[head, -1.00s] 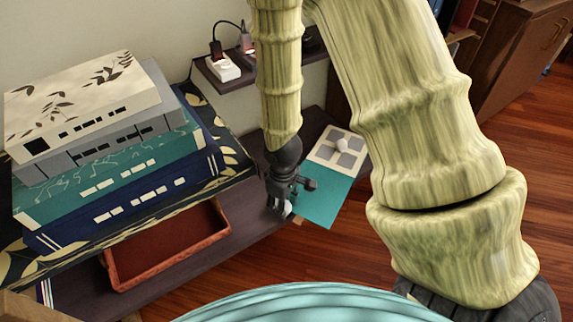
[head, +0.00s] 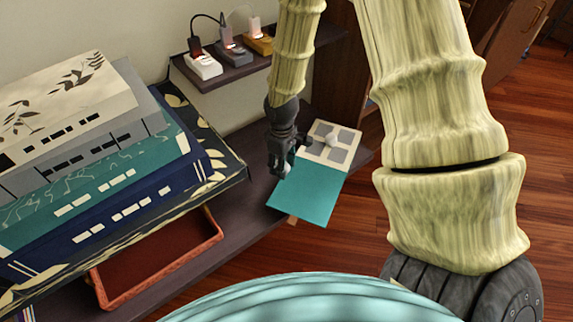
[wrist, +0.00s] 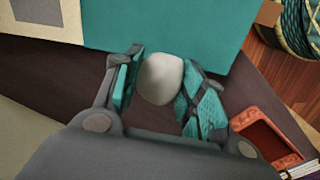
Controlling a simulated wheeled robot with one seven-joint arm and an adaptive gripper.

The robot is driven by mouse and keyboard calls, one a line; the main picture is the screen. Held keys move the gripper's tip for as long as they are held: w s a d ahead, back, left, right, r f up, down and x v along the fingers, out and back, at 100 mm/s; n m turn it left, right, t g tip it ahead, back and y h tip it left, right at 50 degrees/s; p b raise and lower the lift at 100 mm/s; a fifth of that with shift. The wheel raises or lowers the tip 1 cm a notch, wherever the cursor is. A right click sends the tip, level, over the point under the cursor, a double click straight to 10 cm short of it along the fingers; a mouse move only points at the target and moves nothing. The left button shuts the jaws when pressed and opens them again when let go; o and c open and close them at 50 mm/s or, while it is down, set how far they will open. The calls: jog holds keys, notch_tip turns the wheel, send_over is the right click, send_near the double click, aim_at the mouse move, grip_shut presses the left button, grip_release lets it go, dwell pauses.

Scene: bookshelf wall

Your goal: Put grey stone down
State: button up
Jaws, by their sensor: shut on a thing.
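My gripper (head: 285,165) is shut on a pale grey stone (wrist: 162,78), which sits between its teal-padded fingers in the wrist view. The wrist view shows the teal panel (wrist: 190,30) just beyond the stone. A cream board with grey squares (head: 322,154) adjoins the panel's far side. A second pale, rounded piece (head: 331,138) rests on that board.
The dark shelf (head: 240,212) carries an orange-red tray (head: 160,275) at front left. Stacked large books (head: 100,165) rise at left. A small wall shelf (head: 255,68) holds several switch-like blocks behind the gripper. Dark shelf surface left of the panel is bare.

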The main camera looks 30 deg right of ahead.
jog(key=w+d, duration=0.2)
jog(key=d, duration=0.1)
jog(key=shift+w+f+b, duration=0.1)
jog(key=shift+f+b, duration=0.1)
jog(key=shift+b, duration=0.1)
jog(key=shift+f+b, duration=0.8)
jog(key=shift+f, duration=1)
jog(key=shift+r, duration=0.1)
jog(key=o, duration=1.1)
jog(key=shift+o, duration=0.2)
notch_tip(320, 180, up, 12)
jog(key=p, duration=0.4)
